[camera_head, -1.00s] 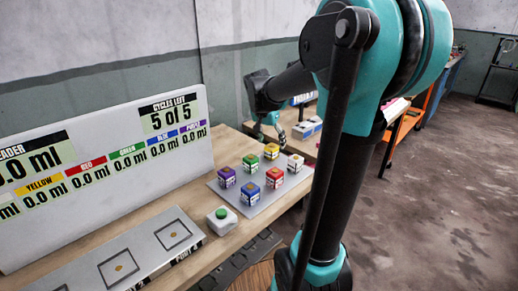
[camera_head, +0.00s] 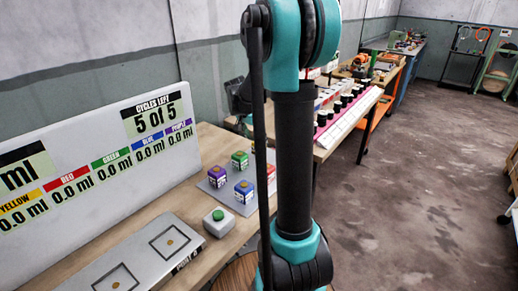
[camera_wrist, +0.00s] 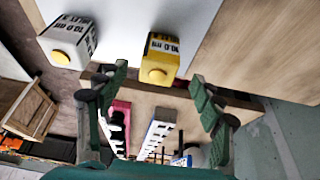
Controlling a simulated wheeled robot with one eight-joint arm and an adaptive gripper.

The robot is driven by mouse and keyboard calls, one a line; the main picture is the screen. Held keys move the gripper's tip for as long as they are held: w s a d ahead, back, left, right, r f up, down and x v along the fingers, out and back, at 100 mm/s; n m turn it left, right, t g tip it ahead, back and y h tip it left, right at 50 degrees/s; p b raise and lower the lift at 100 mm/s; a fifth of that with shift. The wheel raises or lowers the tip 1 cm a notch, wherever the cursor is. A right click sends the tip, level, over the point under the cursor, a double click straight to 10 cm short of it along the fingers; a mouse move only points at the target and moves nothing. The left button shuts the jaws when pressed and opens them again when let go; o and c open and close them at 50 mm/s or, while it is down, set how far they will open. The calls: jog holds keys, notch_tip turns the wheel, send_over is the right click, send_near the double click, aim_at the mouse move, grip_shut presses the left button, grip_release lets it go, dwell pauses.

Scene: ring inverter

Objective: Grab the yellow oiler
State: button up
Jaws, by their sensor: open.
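The yellow oiler (camera_wrist: 165,55), a yellow and white cube with a round yellow cap, lies ahead between my finger pads in the wrist view. My gripper (camera_wrist: 161,80) is open and empty, its green fingers spread to either side of the oiler and apart from it. A white oiler (camera_wrist: 72,40) with a yellow cap is left of it. In the head view my arm hides the yellow and white oilers. The purple (camera_head: 217,177), green (camera_head: 240,160) and blue (camera_head: 244,191) oilers show there, with the red one (camera_head: 271,172) partly hidden.
The oilers stand on a grey plate (camera_head: 222,200) on a wooden bench (camera_head: 200,140). A green-button box (camera_head: 218,222) and a metal panel with square outlines (camera_head: 140,258) are nearer. A score board (camera_head: 90,155) stands behind. Another bench with a pink strip (camera_head: 330,135) lies beyond.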

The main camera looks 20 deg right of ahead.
aim_at(258, 142)
jog(key=shift+x, duration=3.15)
jog(key=shift+d, duration=0.1)
jog(key=shift+c, duration=0.6)
jog(key=c, duration=1.2)
